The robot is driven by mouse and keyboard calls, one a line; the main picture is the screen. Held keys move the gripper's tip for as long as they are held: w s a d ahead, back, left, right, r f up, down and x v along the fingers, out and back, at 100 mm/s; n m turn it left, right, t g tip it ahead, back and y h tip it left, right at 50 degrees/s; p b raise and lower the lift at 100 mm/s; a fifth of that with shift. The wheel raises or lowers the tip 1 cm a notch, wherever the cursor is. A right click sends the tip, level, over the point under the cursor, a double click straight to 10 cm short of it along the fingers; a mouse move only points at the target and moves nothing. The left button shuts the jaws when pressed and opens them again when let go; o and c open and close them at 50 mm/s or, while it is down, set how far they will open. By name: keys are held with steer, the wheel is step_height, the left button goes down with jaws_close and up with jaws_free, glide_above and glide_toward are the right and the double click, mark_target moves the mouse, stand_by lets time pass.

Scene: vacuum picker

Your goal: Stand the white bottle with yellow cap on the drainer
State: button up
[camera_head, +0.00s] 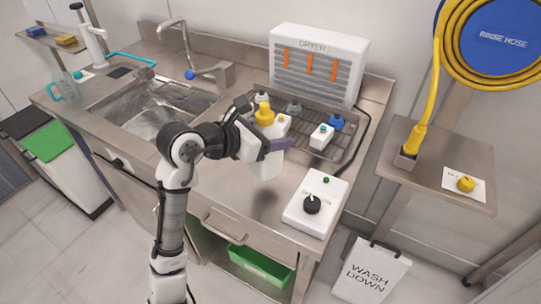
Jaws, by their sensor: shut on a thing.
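A white bottle with a yellow cap (268,165) is held upright by my gripper (268,143), which is shut around its upper part. The cap shows above the fingers and the body hangs below them, in front of the drainer. The drainer (314,114) is a dark wire rack on the counter, in front of the dryer.
The dryer (319,62) stands behind. A white control box with a black knob (312,204) is at front right; the sink (157,108) is left.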

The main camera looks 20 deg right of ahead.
steer(key=shift+f, duration=2.75)
steer(key=o, duration=1.3)
steer(key=shift+f, duration=0.15)
steer(key=b+v, duration=0.1)
steer(key=v, duration=1.1)
steer(key=shift+r, duration=0.25)
